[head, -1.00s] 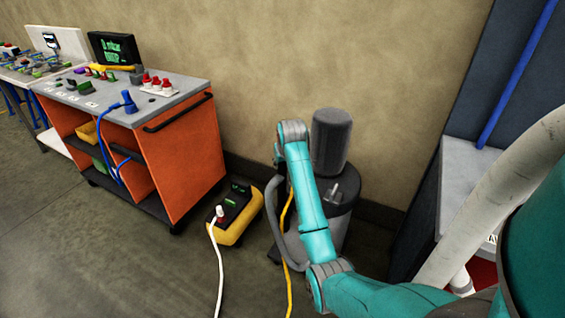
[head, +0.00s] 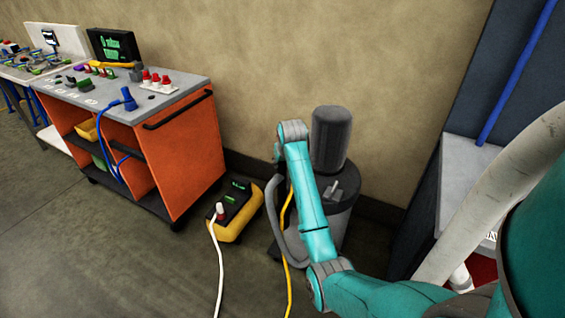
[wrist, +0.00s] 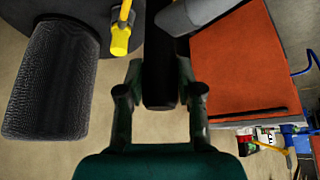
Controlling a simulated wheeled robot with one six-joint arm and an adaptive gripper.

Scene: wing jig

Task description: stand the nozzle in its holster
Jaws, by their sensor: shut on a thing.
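My gripper (wrist: 160,98) is shut on a dark, round-ended tube, the nozzle (wrist: 160,65), which lies between the fingers in the wrist view. In the head view the gripper and nozzle are hidden behind my teal arm. A grey hose (head: 282,239) curves down beside the vacuum's body (head: 338,218). The vacuum's dark ribbed top (head: 331,138) stands close behind the arm; it also shows at the left of the wrist view (wrist: 50,82), apart from the nozzle. A small light-grey fitting (head: 333,188) sits on the vacuum. I cannot make out which part is the holster.
An orange cart (head: 185,155) with a grey top stands left. A yellow-and-black box (head: 238,208) with a white plug lies on the floor between cart and vacuum. A yellow cable (head: 287,255) runs beside the hose. The wall is close behind; open floor lies front left.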

